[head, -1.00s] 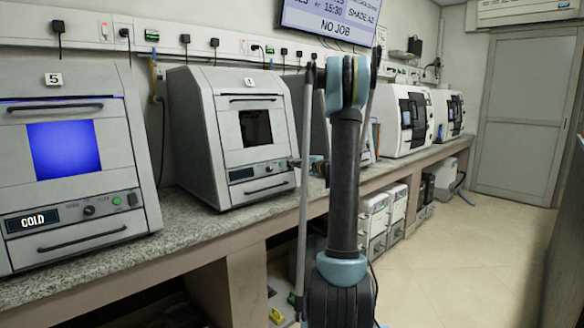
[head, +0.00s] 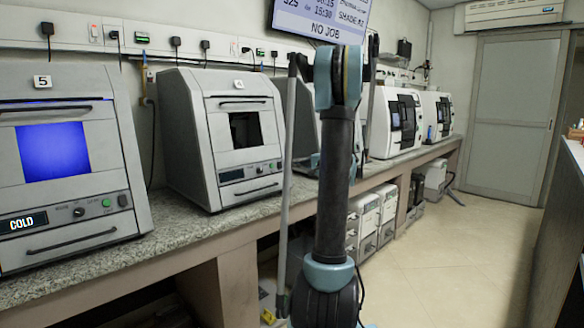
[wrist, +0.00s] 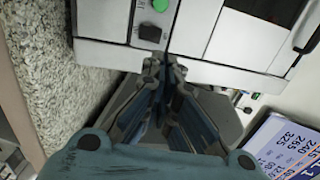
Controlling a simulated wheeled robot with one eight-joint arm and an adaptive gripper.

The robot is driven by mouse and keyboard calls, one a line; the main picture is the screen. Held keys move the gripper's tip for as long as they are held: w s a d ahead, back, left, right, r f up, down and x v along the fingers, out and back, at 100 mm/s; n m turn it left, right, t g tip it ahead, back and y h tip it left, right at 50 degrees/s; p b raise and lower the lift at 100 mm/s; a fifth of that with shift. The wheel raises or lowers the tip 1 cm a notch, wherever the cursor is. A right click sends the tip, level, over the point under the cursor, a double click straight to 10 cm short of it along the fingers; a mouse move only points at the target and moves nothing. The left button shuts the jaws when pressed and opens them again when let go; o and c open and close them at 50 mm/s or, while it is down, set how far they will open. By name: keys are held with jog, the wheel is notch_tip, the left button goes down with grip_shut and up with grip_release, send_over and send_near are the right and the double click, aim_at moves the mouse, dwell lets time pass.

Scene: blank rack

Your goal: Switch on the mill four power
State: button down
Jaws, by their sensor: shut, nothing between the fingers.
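Mill four (head: 190,135) is the grey machine in the middle of the head view, with a dark window and a dark display (head: 231,175). Its small controls sit right of the display. The wrist view shows a light machine front (wrist: 215,30) with a green button (wrist: 160,5) and a black switch (wrist: 150,32). No number is readable there. My gripper (wrist: 160,62) is shut and empty, its fingertips close by the black switch. I cannot tell whether they touch it. In the head view my arm hides most of the gripper.
Mill five (head: 140,165) stands at left with a lit blue window and a display reading COLD. More white machines (head: 398,120) stand farther along the granite counter (head: 150,248). A wall screen (head: 320,18) reads NO JOB. Floor (head: 450,250) is clear at right.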

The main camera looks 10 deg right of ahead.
aim_at(281, 163)
jog(key=shift+r+v, duration=0.15)
jog(key=shift+v, duration=0.95)
jog(key=shift+r+v, duration=0.15)
jog(key=shift+v, duration=0.95)
jog(key=shift+s+d+f+t, duration=0.1)
jog(key=shift+s+f+t, duration=0.15)
jog(key=shift+f, duration=0.55)
jog(key=shift+s+f+t, duration=0.15)
jog(key=shift+s+f, duration=0.05)
jog(key=shift+f, duration=0.6)
jog(key=x, duration=1.4)
jog(key=shift+r, duration=0.2)
